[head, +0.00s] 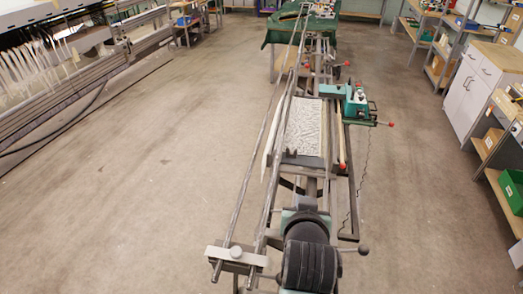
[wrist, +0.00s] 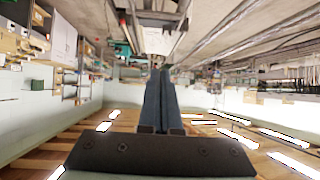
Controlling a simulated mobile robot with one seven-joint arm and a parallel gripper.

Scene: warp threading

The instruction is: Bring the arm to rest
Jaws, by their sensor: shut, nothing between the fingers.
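My gripper (wrist: 160,75) shows in the middle of the wrist view. Its two long dark fingers lie together, with nothing between them. The wrist picture is upside down, with the floor at the top and the ceiling lights at the bottom. The fingers point out into the room, level or nearly so, apart from anything. In the head view I cannot make out the fingertips clearly against the long machine frame in the middle.
The long frame holds a pale speckled panel (head: 305,122) and a teal unit (head: 352,104) with red knobs. A green-covered table (head: 284,30) stands behind. A loom (head: 80,62) is at left, a white cabinet (head: 473,95) and shelves at right. Floor (head: 150,190) is clear left.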

